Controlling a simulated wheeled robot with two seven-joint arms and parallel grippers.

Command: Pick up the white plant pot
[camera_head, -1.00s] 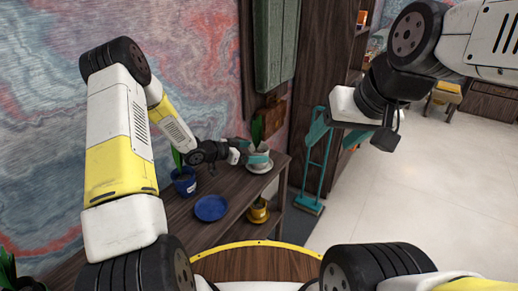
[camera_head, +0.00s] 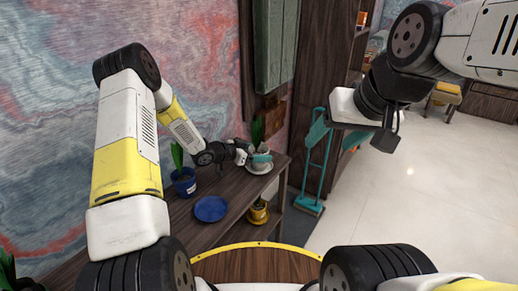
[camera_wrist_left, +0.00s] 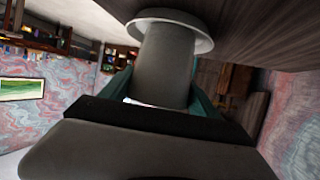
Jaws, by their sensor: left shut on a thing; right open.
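The white plant pot (camera_head: 259,150) with a green plant (camera_head: 257,130) stands on a white saucer (camera_head: 260,169) near the right end of the dark wooden desk. My left gripper (camera_head: 259,158) reaches it from the left and is shut on the pot. In the left wrist view the pot (camera_wrist_left: 165,65) fills the space between the teal fingers, with the saucer (camera_wrist_left: 170,18) against its base. I cannot see a clear gap between pot and saucer. My right gripper (camera_head: 352,122) is open and empty, high to the right, away from the desk.
A blue pot (camera_head: 185,184) with a plant stands on the desk (camera_head: 235,193) to the left, and an empty blue saucer (camera_head: 210,209) lies in front. A yellow pot (camera_head: 258,212) is on the shelf below. A teal stand (camera_head: 308,203) is right of the desk.

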